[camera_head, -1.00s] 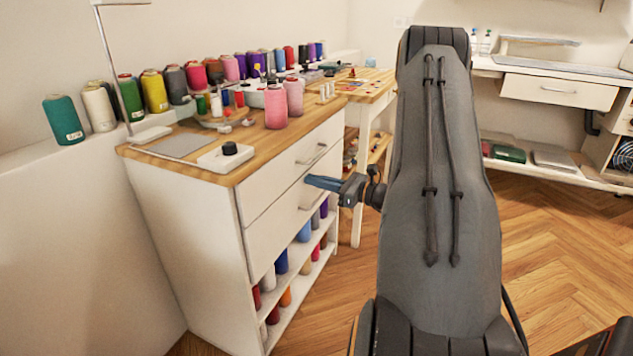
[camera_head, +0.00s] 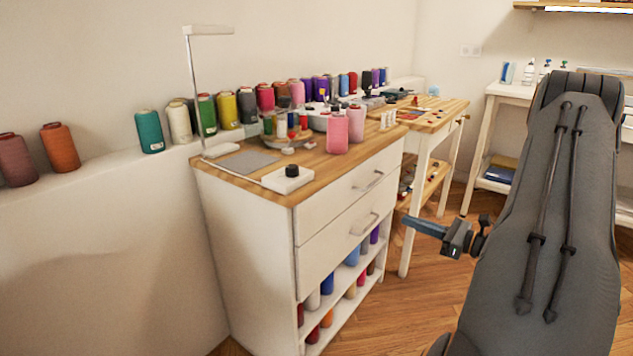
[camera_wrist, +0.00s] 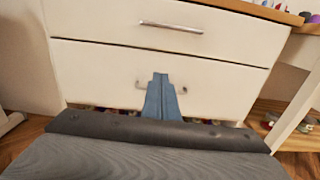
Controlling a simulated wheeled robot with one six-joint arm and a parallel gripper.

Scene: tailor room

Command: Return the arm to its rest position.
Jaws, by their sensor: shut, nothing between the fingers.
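My gripper (camera_head: 408,224) is at the end of my dark grey arm on the right of the head view. Its blue fingers point left and are shut with nothing between them. It is apart from the white drawer cabinet (camera_head: 255,235), to the right of the cabinet's drawer front. In the wrist view, my gripper's fingers (camera_wrist: 160,78) point at the lower drawer (camera_wrist: 215,88) and partly cover its handle. The upper drawer (camera_wrist: 110,25) shows above. Both drawers look closed.
Pink thread spools (camera_head: 337,132) and a white box with a black knob (camera_head: 288,180) stand on the cabinet top. A thin lamp (camera_head: 194,90) rises at its left. A wooden-topped table (camera_head: 440,112) stands behind. Wooden floor (camera_head: 425,290) is clear between cabinet and arm.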

